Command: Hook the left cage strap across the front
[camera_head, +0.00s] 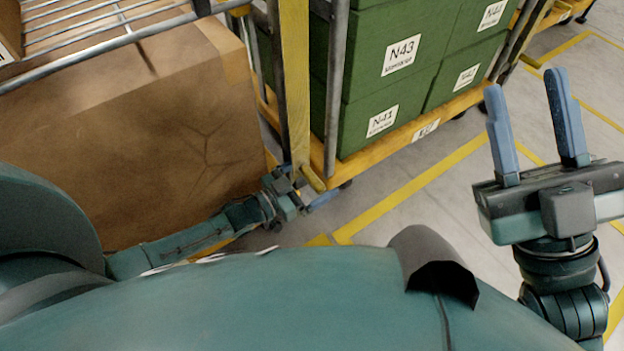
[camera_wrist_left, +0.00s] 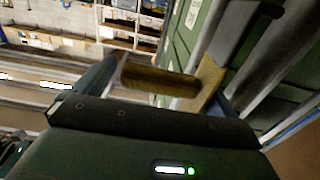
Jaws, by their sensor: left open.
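The yellow cage strap (camera_head: 295,85) hangs down the front left corner of the cage, beside a grey post. Its yellow-brown end bar (camera_wrist_left: 160,82) lies crosswise between the fingers of my left gripper (camera_head: 312,190), with the band (camera_wrist_left: 208,82) rising at its right end. The left fingers are apart, one on each side of the bar; the fingertips are partly hidden. My right gripper (camera_head: 534,125) is open and empty, its blue fingers pointing up at the right, away from the strap.
The cage holds green boxes (camera_head: 370,75) with white labels, on a yellow base (camera_head: 405,132). Open grey floor (camera_head: 420,200) with yellow lines lies in front of the cage.

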